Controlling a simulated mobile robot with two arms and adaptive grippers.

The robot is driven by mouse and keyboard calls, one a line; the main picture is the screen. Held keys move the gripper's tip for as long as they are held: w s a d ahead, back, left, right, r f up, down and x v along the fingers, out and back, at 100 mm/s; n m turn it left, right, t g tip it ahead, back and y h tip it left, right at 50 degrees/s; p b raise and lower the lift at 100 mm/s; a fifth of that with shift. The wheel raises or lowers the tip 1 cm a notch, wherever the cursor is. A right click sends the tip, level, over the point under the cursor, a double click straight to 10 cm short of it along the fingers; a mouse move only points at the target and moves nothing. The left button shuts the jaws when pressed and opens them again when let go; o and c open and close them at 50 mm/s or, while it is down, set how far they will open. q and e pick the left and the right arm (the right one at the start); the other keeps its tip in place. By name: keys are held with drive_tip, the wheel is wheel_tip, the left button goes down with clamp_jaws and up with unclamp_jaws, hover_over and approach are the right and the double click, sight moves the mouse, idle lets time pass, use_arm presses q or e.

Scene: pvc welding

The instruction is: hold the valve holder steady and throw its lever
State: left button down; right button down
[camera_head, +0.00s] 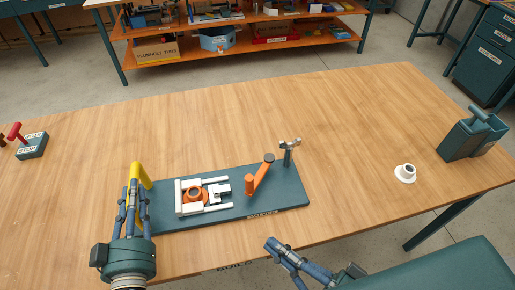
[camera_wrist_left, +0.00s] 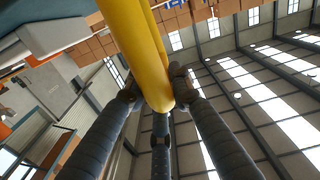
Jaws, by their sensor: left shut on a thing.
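The valve holder is a dark teal board (camera_head: 165,217) lying on the wooden table. It carries white blocks (camera_head: 217,207) around an orange ring (camera_head: 195,196). An orange lever (camera_head: 258,178) with a dark knob stands tilted at its right part, leaning up to the right. A yellow handle (camera_head: 141,173) rises at the board's left end. My left gripper (camera_head: 134,188) is shut on this handle, which also shows between the fingers in the left wrist view (camera_wrist_left: 145,45). My right gripper (camera_head: 275,246) is at the table's front edge, apart from the board; its fingertip gap is unclear.
A small post with a metal top (camera_head: 289,150) stands at the board's back right corner. A white flanged piece (camera_head: 405,173) and a teal block-shaped container (camera_head: 472,135) are at the right. A red-handled block (camera_head: 31,146) sits far left. The table's middle back is clear.

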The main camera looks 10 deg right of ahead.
use_arm(q)
drive_tip(key=shift+r, duration=0.15)
drive_tip(key=c, duration=1.7)
unclamp_jaws()
drive_tip(key=shift+r, duration=0.3)
drive_tip(key=shift+o, duration=1.3)
drive_tip(key=shift+f, duration=0.6)
drive_tip(key=s, duration=1.2)
drive_tip(key=shift+r, duration=0.35)
